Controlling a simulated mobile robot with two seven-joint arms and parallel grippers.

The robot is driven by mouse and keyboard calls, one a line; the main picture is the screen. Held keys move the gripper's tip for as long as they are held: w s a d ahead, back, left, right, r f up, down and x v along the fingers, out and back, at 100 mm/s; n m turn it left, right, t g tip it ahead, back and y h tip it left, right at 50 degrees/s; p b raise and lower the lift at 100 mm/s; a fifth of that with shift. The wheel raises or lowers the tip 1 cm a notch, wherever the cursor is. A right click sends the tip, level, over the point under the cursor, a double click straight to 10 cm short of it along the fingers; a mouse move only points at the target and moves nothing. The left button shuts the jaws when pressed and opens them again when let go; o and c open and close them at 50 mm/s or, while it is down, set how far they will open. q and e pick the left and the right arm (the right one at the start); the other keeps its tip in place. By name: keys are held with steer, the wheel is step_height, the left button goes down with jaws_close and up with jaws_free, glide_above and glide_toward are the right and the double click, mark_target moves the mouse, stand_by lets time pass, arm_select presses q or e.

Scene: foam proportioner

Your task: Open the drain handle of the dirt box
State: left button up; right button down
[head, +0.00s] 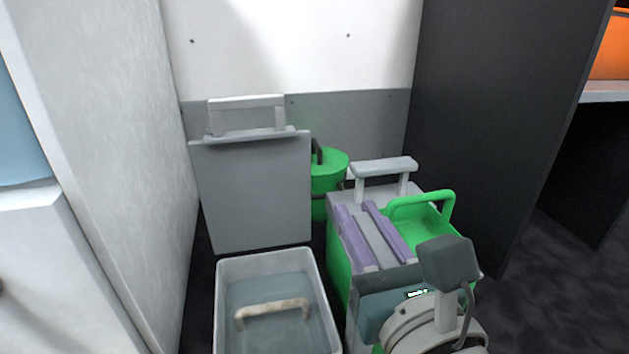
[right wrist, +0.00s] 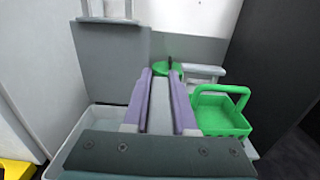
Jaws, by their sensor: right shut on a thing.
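My right gripper (head: 364,207) reaches over a green and grey wheeled unit, its two purple fingers pointing away from me. It is shut on a grey piece (right wrist: 160,105) that lies between the fingers; what this piece belongs to is unclear. An open grey box (head: 223,310) with bluish-grey contents stands left of the gripper. A worn beige handle (head: 272,308) spans its inside, apart from the fingers. I cannot tell for sure which part is the dirt box or its drain handle. My left gripper is not in view.
A grey panel with a top handle (head: 252,190) stands behind the open box. A green canister (head: 328,170) is behind. A green basket (head: 432,215) sits right of the fingers, a grey handle (head: 384,166) beyond them. A light wall and dark panel (head: 490,120) flank the space closely.

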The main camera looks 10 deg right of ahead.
steer(key=shift+n+y, duration=0.3)
steer(key=shift+y, duration=0.2)
steer(key=n+y, duration=0.1)
steer(key=y, duration=0.1)
steer(key=n+y, duration=0.1)
steer(key=y, duration=0.1)
steer(key=shift+a+f+n+g+b, duration=0.1)
steer(key=shift+a+n+g+b, duration=0.25)
steer(key=shift+n+g, duration=0.05)
steer(key=n+g+y, duration=0.3)
steer(key=g+y, duration=0.1)
steer(key=s+a+n+g+y, duration=0.1)
steer(key=n+g+y, duration=0.3)
steer(key=s+a+n+g+y, duration=0.1)
steer(key=n+g+y, duration=0.2)
steer(key=n+g, duration=0.1)
steer(key=shift+s+a+g+y, duration=0.2)
steer(key=shift+g+y, duration=0.1)
steer(key=shift+y, duration=0.1)
steer(key=shift+s+n+g, duration=0.1)
steer(key=shift+n+g, duration=0.3)
steer(key=c, duration=0.7)
jaws_free()
steer(key=shift+d, duration=0.15)
